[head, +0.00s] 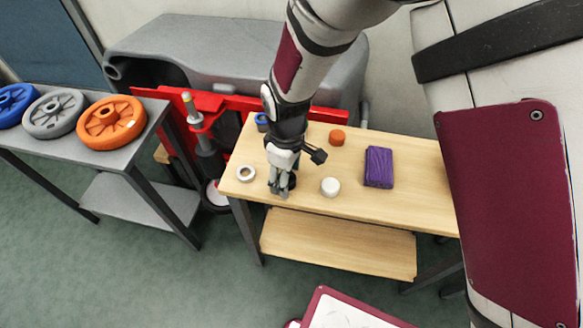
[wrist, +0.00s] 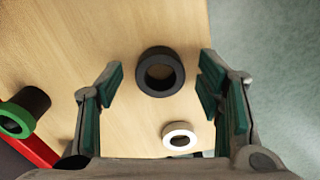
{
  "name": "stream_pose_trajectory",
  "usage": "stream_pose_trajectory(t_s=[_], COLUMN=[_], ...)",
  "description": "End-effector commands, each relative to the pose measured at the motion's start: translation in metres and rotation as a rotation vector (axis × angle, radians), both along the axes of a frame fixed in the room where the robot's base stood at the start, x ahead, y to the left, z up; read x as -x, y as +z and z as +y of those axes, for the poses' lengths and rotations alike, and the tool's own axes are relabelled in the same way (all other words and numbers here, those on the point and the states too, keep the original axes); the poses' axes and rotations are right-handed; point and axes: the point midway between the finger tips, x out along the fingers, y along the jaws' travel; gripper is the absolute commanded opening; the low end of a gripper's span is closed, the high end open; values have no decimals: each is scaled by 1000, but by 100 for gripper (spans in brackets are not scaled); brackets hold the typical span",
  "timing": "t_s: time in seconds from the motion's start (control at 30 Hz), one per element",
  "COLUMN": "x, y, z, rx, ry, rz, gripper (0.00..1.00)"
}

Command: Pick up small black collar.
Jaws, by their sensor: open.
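The small black collar (wrist: 146,83) is a dark ring with an open centre, lying flat on the light wooden table (wrist: 120,30). In the wrist view it sits between my two open fingertips, with a gap on each side. My gripper (head: 281,189) is open and empty, pointing down over the front left part of the table. It is low over the tabletop in the head view, where the gripper hides most or all of the collar. I cannot tell whether the fingertips are level with the collar.
A white ring (head: 246,173) lies close to the left. A white round piece (head: 330,187), an orange cylinder (head: 337,138), a purple block (head: 379,167) and a blue ring (head: 262,122) are also on the table. The table's front edge is near. A grey table with wheels (head: 112,122) stands left.

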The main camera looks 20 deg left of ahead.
Motion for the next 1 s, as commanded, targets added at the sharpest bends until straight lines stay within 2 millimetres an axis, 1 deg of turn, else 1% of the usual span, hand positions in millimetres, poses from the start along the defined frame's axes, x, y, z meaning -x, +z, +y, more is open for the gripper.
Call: stream_pose_trajectory(t_s=[0.07, 0.27, 0.3, 0.37, 0.4, 0.47, 0.5, 0.53, 0.83, 1.0], x=[0, 0, 0, 0, 0, 0, 0, 0, 0, 0], y=[-4, -4, -4, -4, -4, -4, -4, -4, -3, 6], z=[0, 0, 0, 0, 0, 0, 0, 0, 0, 1], rx=[1, 0, 0, 0, 0, 0, 0, 0, -1, -3], ry=[0, 0, 0, 0, 0, 0, 0, 0, 0, 0], rz=[0, 0, 0, 0, 0, 0, 0, 0, -1, -2], gripper=[60, 60, 56, 42, 33, 20, 10, 4, 3, 3])
